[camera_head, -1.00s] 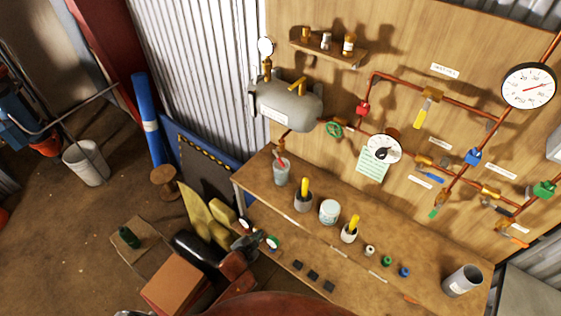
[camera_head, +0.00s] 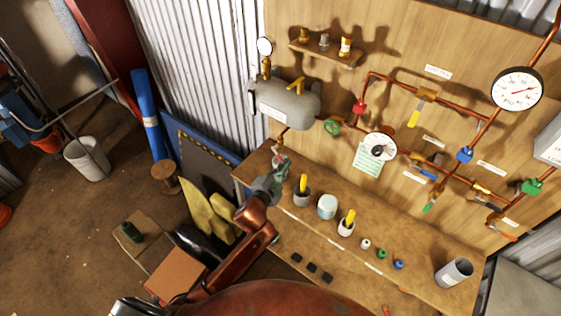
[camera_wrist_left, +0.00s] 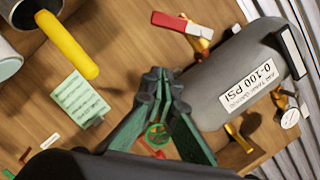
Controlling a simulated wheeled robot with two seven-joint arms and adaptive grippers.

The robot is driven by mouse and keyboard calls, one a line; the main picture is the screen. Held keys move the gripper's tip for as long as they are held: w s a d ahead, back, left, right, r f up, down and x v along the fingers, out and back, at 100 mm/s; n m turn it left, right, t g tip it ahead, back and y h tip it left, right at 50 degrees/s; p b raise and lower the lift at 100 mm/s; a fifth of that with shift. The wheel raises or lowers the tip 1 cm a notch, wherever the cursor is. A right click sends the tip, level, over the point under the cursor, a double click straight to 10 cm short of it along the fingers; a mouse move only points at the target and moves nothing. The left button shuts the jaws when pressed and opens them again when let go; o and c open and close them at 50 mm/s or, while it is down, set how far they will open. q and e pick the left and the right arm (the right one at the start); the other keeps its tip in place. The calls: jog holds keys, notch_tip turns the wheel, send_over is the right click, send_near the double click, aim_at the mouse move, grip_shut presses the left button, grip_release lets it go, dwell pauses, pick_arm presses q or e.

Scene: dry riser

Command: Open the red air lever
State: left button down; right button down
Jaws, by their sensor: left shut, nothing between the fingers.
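The red air lever (camera_wrist_left: 182,23) shows in the left wrist view as a red handle with a pale end, next to a brass valve body (camera_wrist_left: 203,38) by the grey tank (camera_wrist_left: 217,111). In the head view the lever is mostly hidden by my left gripper (camera_head: 282,163), below the tank (camera_head: 287,104). My left gripper is shut and empty; its green fingertips also show in the left wrist view (camera_wrist_left: 158,78). In that view they are apart from the lever in the picture, below and left of it. My right gripper is not in view.
The bench (camera_head: 345,246) carries cups with yellow-handled tools, a white-blue can (camera_head: 327,207), small knobs and a grey cup (camera_head: 454,271). Copper pipes, a green wheel (camera_head: 332,127), gauges and other coloured valves cover the wooden panel. A shelf (camera_head: 327,54) juts out above the tank.

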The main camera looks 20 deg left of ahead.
pick_arm(q)
jog(key=shift+w+a+f, duration=1.3)
jog(key=shift+w+f, duration=0.1)
jog(key=shift+w, duration=0.15)
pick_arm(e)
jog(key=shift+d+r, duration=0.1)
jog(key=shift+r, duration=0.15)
